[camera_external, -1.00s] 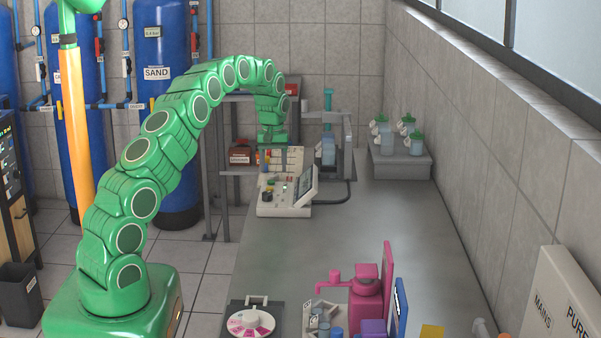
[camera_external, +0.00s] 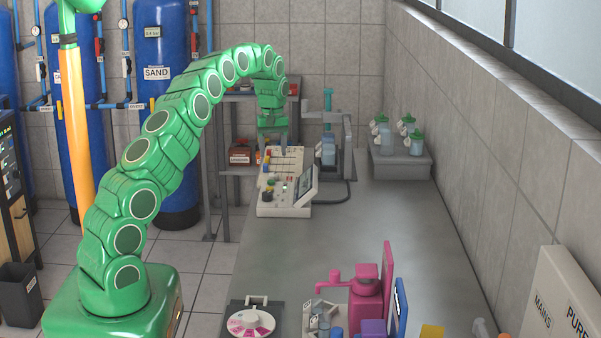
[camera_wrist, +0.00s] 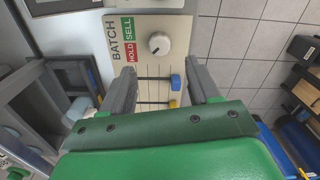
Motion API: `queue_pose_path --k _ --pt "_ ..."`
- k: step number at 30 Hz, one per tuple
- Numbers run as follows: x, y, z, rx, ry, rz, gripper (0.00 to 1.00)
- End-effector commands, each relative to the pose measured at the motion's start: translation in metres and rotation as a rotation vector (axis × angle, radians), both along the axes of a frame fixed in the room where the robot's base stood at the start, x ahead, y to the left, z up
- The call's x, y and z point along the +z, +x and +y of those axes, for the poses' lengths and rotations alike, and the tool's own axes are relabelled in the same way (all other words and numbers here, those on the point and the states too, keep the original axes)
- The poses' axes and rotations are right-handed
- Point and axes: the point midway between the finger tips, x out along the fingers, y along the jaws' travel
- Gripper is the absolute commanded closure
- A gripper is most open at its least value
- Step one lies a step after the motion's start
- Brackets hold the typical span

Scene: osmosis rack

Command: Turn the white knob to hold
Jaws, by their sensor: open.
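The white knob (camera_wrist: 159,44) sits on a pale panel with a BATCH label, a red HOLD label (camera_wrist: 132,54) and a green SELL label (camera_wrist: 128,29). A small dark mark shows on the knob, but its exact setting is hard to tell. My gripper (camera_wrist: 162,72) is open and empty, its two grey fingers apart on either side of the panel, with the knob beyond the tips, between them in the picture. In the external view my gripper (camera_external: 272,150) points down over the back of the pale console (camera_external: 285,208); the knob cannot be made out there.
Blue (camera_wrist: 176,82) and yellow (camera_wrist: 174,103) sliders on dark slots lie between the fingers in the wrist view. A tilted screen (camera_external: 306,185) stands at the console's right. A grey stand (camera_external: 347,150) is behind it.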

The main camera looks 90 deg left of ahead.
Motion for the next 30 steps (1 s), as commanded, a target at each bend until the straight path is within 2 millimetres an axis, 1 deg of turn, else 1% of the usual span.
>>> queue_pose_path --k 5,8,15,19,24,30 --pt "-0.009 0.000 0.001 0.000 0.001 0.000 0.39" --pt "-0.019 0.000 0.000 -0.001 0.001 0.000 0.39" --pt "-0.053 -0.001 0.000 -0.001 0.000 0.001 0.39" --pt "-0.068 -0.001 0.000 0.000 -0.001 0.001 0.39" --pt "-0.077 0.000 0.000 0.000 0.001 -0.001 0.39" --pt "-0.077 0.000 0.000 -0.001 0.002 -0.001 0.39"
